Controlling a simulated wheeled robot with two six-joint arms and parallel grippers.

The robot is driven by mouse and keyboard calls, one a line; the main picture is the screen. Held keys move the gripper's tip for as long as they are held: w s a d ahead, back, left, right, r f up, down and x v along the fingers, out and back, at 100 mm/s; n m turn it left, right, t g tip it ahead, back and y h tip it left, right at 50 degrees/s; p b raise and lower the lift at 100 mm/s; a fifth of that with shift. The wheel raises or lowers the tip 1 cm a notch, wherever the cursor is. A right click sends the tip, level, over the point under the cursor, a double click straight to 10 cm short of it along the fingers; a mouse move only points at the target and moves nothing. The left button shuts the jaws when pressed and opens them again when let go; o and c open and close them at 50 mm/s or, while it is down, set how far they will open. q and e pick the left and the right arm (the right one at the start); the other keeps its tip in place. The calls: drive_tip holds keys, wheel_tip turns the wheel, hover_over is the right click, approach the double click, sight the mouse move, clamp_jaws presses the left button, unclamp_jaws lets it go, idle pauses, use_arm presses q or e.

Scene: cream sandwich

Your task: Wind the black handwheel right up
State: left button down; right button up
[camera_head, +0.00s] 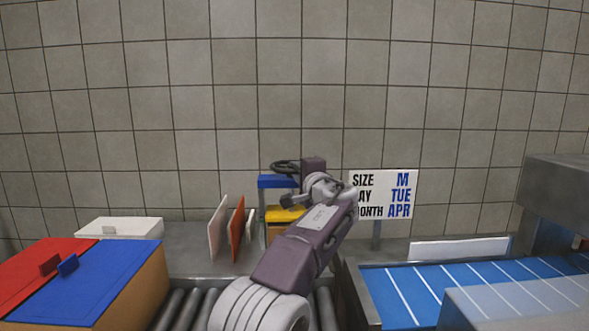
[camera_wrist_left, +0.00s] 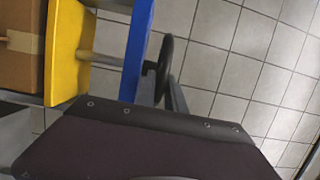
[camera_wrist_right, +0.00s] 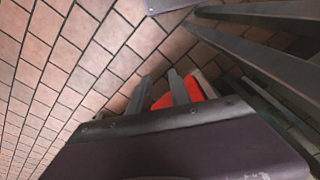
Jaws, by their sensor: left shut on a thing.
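The black handwheel (camera_head: 285,166) sits on top of a small press with a blue top beam (camera_head: 276,182) and a yellow plate (camera_head: 285,214). My left gripper (camera_head: 299,174) reaches the wheel from the right, and its fingertips are hard to make out there. In the left wrist view, the handwheel (camera_wrist_left: 158,68) is seen nearly edge-on at the fingers of my left gripper (camera_wrist_left: 163,84), which is shut on its rim. The blue beam (camera_wrist_left: 138,45) and yellow plate (camera_wrist_left: 66,45) stand to its left. My right gripper (camera_wrist_right: 160,86) shows only in its wrist view, fingers apart.
A cardboard box (camera_wrist_left: 21,45) is under the yellow plate. A sign (camera_head: 383,194) stands right of the press. Upright white and orange panels (camera_head: 236,230) stand left of it. A blue-lidded box (camera_head: 85,280) is at front left, a blue conveyor (camera_head: 450,290) at right.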

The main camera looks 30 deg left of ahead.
use_arm(q)
drive_tip(key=shift+w+d+n+g+y+p, duration=0.2)
drive_tip(key=shift+n+g+y+p, duration=0.25)
drive_tip(key=shift+g+p, duration=0.15)
drive_tip(key=shift+w+d+n+g+y+p, duration=0.1)
drive_tip(key=shift+w+n+g+y+p, duration=0.05)
drive_tip(key=shift+n+g+y+p, duration=0.3)
drive_tip(key=c, duration=1.7)
unclamp_jaws()
drive_tip(key=shift+a, duration=0.1)
drive_tip(key=v, duration=0.9)
drive_tip(key=shift+b, duration=0.4)
